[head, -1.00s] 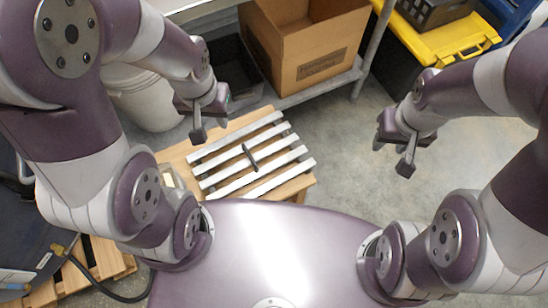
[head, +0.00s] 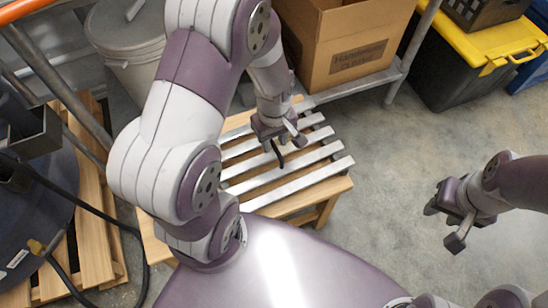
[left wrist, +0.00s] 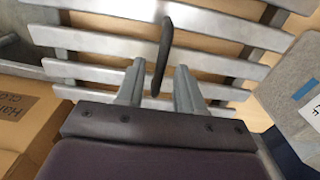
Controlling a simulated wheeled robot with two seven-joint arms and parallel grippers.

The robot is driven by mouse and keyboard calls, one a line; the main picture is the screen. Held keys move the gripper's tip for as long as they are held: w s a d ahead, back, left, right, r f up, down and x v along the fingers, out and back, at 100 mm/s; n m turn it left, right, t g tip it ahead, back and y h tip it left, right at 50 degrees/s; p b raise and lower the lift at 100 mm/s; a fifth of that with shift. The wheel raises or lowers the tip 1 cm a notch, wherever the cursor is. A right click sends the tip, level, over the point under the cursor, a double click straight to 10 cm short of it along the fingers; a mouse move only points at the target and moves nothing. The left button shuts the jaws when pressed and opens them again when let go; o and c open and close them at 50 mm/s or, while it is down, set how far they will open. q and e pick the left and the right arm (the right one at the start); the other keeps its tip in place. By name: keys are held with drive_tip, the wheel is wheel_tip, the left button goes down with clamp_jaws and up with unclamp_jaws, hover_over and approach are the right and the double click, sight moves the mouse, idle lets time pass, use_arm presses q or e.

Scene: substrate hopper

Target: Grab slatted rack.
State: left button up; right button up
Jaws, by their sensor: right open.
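The slatted rack (head: 300,183), made of pale metal slats with a dark upright handle (head: 278,153), lies on a low wooden stand. My left gripper (head: 285,140) is above the rack, close to the handle. In the left wrist view, the handle (left wrist: 163,50) shows between the two parted fingertips (left wrist: 158,78), with gaps on both sides; the slats (left wrist: 220,66) lie behind them. I cannot tell whether the fingers are level with the handle. My right gripper (head: 447,223) is open and empty above the bare floor at the right.
The wooden stand (head: 335,192) bears the rack. A cardboard box (head: 340,45) sits on a metal shelf behind it. A lidded bucket (head: 130,45) stands at the back left. A yellow-lidded black bin (head: 455,75) is at the back right. The floor (head: 390,150) between stand and right gripper is clear.

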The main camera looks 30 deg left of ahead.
sight(274, 153)
use_arm(q)
wheel_tip(274, 153, down, 3)
drive_tip(key=shift+r+b, duration=0.1)
drive_tip(key=shift+b, duration=0.2)
drive_tip(key=shift+r, duration=0.1)
drive_tip(key=shift+c, duration=0.3)
clamp_jaws()
idle(0.7)
